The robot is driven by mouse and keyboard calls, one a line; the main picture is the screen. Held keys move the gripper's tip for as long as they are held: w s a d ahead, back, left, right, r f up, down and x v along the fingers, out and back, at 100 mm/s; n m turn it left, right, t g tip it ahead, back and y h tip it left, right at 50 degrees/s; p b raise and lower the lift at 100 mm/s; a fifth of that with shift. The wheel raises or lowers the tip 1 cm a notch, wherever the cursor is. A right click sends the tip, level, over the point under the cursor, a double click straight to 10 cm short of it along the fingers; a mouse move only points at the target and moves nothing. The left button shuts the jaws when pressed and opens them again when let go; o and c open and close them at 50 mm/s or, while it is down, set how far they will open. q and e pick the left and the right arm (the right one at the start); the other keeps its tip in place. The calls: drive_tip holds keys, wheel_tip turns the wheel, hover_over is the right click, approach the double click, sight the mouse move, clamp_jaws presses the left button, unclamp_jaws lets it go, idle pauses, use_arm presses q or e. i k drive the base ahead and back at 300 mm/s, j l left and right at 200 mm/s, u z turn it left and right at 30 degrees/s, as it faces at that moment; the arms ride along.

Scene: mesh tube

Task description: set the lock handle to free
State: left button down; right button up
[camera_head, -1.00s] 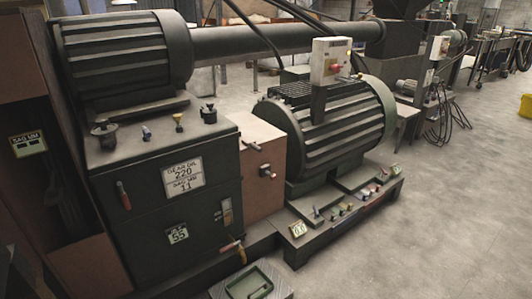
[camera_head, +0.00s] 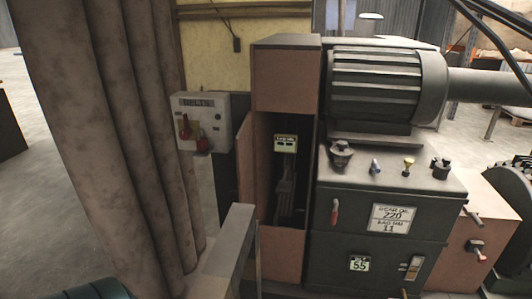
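Several handles show, and I cannot tell which one is the lock handle. A red lever (camera_head: 334,212) hangs upright on the front of the dark green gearbox cabinet (camera_head: 340,243). A red handle (camera_head: 186,127) sits on a pale grey control box (camera_head: 203,121) labelled along its top. A small handle with a red part (camera_head: 475,248) sticks out of the brown box (camera_head: 493,225) at the right. No free or locked marking is readable. Neither of my grippers is in view.
Large brown pipes (camera_head: 120,130) stand at the left. A tall brown housing (camera_head: 284,75) has an open front with a small yellow-green label (camera_head: 285,143) inside. A ribbed motor (camera_head: 385,88) sits on the cabinet. A metal post (camera_head: 228,252) rises in front. Grey floor shows at far left.

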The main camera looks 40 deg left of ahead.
sight(334, 214)
drive_tip(key=k+j+u, duration=0.2)
drive_tip(key=j, duration=0.4)
drive_tip(key=j+u, duration=0.2)
drive_tip(key=j, duration=0.45)
drive_tip(key=k+j+u, duration=0.2)
drive_tip(key=j, duration=0.45)
drive_tip(key=i, duration=0.1)
